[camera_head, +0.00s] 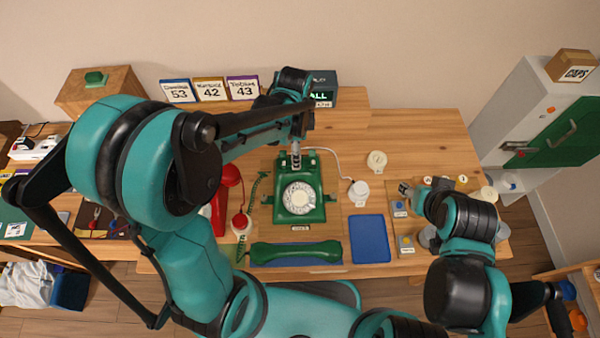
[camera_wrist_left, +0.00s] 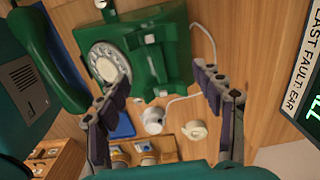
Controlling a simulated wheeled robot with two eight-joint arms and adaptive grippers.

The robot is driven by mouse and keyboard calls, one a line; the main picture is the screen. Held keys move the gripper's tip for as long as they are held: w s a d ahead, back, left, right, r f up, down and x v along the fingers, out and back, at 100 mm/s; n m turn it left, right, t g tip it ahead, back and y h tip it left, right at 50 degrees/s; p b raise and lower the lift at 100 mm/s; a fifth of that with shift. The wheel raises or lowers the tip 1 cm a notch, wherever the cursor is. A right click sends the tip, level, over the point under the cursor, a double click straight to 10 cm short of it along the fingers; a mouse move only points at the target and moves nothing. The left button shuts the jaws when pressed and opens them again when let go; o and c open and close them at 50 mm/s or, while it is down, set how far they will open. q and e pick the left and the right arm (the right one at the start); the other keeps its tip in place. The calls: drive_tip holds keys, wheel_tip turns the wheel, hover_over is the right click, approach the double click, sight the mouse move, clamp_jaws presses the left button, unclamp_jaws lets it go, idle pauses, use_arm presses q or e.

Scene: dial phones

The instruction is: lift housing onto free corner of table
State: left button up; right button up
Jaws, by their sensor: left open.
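The green phone housing (camera_head: 312,207) with a white dial (camera_head: 299,197) stands in the middle of the wooden table (camera_head: 420,135). In the left wrist view the housing (camera_wrist_left: 163,55) lies beyond my open left fingers, its rear edge toward them. My left gripper (camera_head: 296,152) is at the back edge of the housing, seen from above; the wrist view shows its two fingers spread (camera_wrist_left: 166,95) with nothing held. Whether they touch the housing cannot be told. My right gripper (camera_head: 405,190) is over the parts board at the right; its jaw opening is too small to tell. The table's back right corner is bare.
A green handset (camera_head: 295,253) lies in front of the housing, with a blue mat (camera_head: 370,238) to its right. A red phone (camera_head: 220,205) is at the left. A white jack (camera_head: 359,189) with a cord and a cream ring (camera_head: 377,160) lie right of the housing. A dark display box (camera_head: 323,85) stands behind.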

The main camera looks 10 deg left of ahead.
use_arm(q)
drive_tip(key=f, duration=0.2)
drive_tip(key=f+b, duration=0.1)
drive_tip(key=f, duration=0.1)
drive_tip(key=f+b, duration=0.1)
drive_tip(key=f, duration=0.1)
drive_tip(key=shift+d, duration=0.25)
drive_tip(key=shift+r, duration=0.1)
drive_tip(key=shift+s, duration=0.1)
clamp_jaws()
